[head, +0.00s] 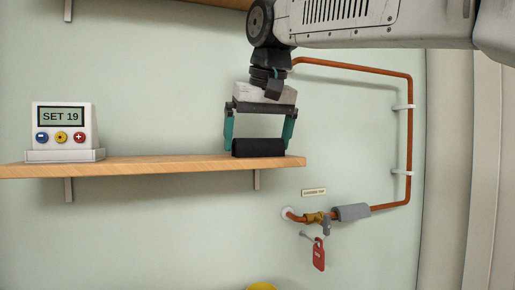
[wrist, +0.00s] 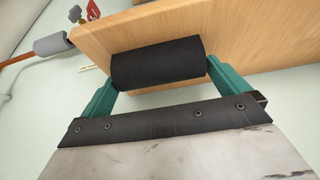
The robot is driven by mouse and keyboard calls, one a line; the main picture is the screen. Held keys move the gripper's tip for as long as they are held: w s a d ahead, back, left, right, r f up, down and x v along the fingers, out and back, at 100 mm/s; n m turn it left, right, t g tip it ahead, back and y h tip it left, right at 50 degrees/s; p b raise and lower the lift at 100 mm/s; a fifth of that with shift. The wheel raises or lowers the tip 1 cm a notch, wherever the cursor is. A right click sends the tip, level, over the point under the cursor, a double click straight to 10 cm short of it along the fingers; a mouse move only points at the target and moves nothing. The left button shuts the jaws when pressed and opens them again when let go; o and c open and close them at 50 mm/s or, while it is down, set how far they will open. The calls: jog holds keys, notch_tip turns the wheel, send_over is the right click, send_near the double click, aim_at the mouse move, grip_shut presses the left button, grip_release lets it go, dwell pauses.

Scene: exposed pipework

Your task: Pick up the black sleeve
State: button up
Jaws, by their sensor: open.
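The black sleeve (head: 258,148) lies on its side near the right end of the wooden shelf. It also shows in the wrist view (wrist: 158,64) as a dark cylinder across the shelf board. My gripper (head: 258,145) points down over it, with its green fingers spread, one beside each end of the sleeve. In the wrist view the open fingers (wrist: 160,85) flank the sleeve's two ends. I cannot tell whether either finger touches it. The sleeve rests on the shelf.
The wooden shelf (head: 150,167) carries a white device (head: 63,130) reading "SET 19" at its left. A copper pipe (head: 410,130) runs down the wall on the right. Below the shelf are a grey sleeve (head: 353,212) on the pipe, a brass valve (head: 315,217) and a red tag (head: 319,254).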

jog(key=shift+f, duration=0.25)
jog(key=c, duration=0.7)
jog(key=shift+r, duration=0.1)
jog(key=shift+r, duration=0.4)
notch_tip(320, 180, up, 3)
jog(key=shift+f, duration=0.15)
jog(key=shift+s+d+r, duration=0.2)
jog(key=shift+s+d, duration=0.75)
jog(key=shift+s, duration=1.6)
jog(key=shift+s+d+r, duration=0.25)
jog(key=shift+s+d, duration=0.7)
jog(key=shift+s, duration=1.55)
jog(key=shift+s+d+r, duration=0.2)
jog(key=shift+s+d, duration=0.75)
jog(key=shift+s, duration=1.6)
